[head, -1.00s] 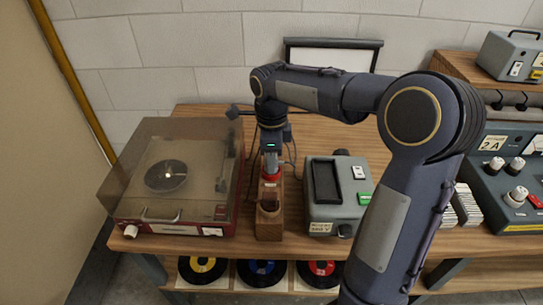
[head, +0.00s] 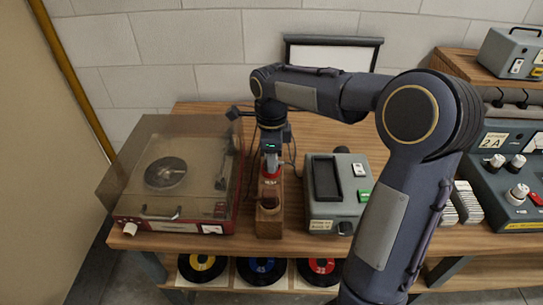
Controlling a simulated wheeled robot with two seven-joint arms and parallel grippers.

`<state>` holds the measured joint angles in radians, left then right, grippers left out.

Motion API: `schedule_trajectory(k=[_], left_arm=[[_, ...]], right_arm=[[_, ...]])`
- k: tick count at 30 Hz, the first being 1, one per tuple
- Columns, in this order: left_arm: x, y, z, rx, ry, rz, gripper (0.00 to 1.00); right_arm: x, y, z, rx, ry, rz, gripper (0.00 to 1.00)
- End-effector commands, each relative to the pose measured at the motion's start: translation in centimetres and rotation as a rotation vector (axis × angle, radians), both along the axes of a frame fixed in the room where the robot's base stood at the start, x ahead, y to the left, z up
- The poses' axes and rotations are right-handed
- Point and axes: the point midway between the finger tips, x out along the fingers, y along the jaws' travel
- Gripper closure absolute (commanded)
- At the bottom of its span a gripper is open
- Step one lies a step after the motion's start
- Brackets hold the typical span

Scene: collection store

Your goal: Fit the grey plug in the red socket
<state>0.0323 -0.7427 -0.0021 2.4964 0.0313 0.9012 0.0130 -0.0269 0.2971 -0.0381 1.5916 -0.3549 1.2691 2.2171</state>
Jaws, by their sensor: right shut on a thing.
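The red socket (head: 270,179) is at the back part of a narrow wooden block (head: 269,226) on the bench. My right gripper (head: 271,165) points down directly above the red socket, with its jaws shut on the grey plug. The plug is small and mostly hidden by the fingers. I cannot tell whether it touches the socket or is inside it. A dark round opening shows in the block in front of the red socket. My left gripper is not in view.
A record player (head: 170,185) with a clear lid stands close left of the block. A grey device (head: 338,192) with a green button stands close right. Thin dark cables hang behind the gripper. A large control console (head: 515,180) is at far right. Several records lie below the bench.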

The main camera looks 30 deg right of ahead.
Motion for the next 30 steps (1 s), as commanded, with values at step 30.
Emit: schedule_trajectory(k=[30], left_arm=[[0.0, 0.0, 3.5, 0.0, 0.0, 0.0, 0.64]], right_arm=[[0.0, 0.0, 3.9, 0.0, -0.001, 0.0, 0.59]])
